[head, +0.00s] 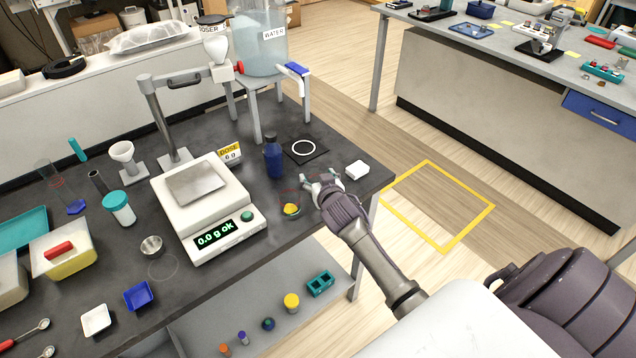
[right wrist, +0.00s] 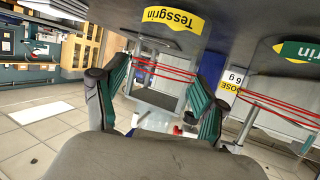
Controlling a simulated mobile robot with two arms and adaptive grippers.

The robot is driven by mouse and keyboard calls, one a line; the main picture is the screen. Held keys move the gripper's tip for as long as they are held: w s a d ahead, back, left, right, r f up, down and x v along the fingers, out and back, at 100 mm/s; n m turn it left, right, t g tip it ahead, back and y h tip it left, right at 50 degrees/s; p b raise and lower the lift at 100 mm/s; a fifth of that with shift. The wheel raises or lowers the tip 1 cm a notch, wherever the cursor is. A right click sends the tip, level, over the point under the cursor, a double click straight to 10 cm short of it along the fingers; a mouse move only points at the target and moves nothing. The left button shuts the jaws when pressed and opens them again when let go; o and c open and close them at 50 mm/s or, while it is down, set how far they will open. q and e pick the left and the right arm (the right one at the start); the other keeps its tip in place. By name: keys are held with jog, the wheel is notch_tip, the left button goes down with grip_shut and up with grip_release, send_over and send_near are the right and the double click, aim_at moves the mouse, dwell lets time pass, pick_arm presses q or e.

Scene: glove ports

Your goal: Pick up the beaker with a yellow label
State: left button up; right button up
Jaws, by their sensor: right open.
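The beaker with a yellow label (right wrist: 172,19) is clear glass with red lines and appears between my right gripper's fingers in the right wrist view. In the head view it is mostly hidden by the gripper. My right gripper (head: 321,180) is open near the table's right edge, with one finger on each side of the beaker; I cannot tell whether they touch it. A second clear beaker (head: 291,209) with a yellow and green label stands just to the left; it shows at the right of the wrist view (right wrist: 275,103). My left gripper is not in view.
A blue bottle (head: 273,160), a white block (head: 357,170) and a black mat with a white ring (head: 304,149) are close to the gripper. A white scale (head: 205,245) stands further left. A yellow floor square (head: 461,240) lies beyond the table edge.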

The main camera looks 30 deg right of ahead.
jog(key=c, duration=1)
jog(key=shift+o, duration=0.2)
jog(key=shift+r, duration=0.15)
